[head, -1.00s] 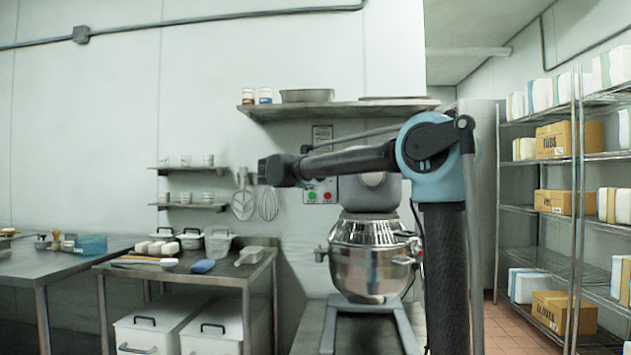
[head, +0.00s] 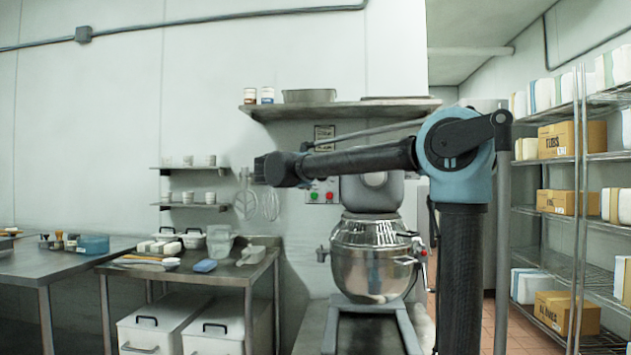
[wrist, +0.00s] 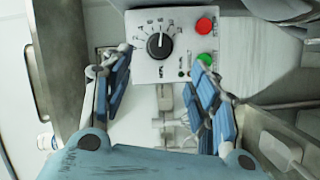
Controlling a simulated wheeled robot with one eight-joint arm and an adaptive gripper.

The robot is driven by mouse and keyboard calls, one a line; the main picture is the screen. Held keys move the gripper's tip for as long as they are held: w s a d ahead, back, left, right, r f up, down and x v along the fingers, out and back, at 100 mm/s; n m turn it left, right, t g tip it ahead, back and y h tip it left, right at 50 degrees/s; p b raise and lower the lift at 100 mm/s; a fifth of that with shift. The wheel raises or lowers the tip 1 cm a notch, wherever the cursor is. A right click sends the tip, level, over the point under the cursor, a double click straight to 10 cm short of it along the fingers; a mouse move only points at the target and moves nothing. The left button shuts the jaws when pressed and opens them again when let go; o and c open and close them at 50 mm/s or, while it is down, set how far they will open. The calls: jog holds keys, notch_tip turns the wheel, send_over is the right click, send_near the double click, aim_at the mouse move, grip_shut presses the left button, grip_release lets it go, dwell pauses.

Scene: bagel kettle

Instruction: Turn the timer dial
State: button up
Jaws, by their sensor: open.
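The timer dial (wrist: 159,46) is a black round knob with a white pointer line, on a pale panel (wrist: 146,72) with printed marks around it. It is at the top centre of the wrist view. A red button (wrist: 204,25) and a green button (wrist: 204,58) sit to its right. My gripper (wrist: 164,57) is open and empty, with its blue-padded fingers to either side below the dial; I see no contact. In the head view my gripper (head: 268,169) is in front of the wall, left of the panel's buttons (head: 322,196); the dial cannot be made out there.
A large mixer with a steel bowl (head: 372,265) stands below my arm. A wall shelf (head: 340,109) hangs above it. A whisk (head: 270,204) hangs on the wall. A steel table (head: 190,268) with tubs is at left, and wire racks (head: 577,200) are at right.

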jog(key=s+d+m+t+y, duration=0.2)
jog(key=s+d+m+y, duration=0.3)
jog(key=m, duration=0.6)
jog(key=w+y, duration=0.1)
jog(key=w, duration=1.5)
jog(key=shift+w+a+f, duration=0.2)
jog(key=shift+w+f, duration=0.2)
jog(key=shift+c, duration=0.3)
jog(key=shift+r, duration=0.1)
jog(key=c, duration=1)
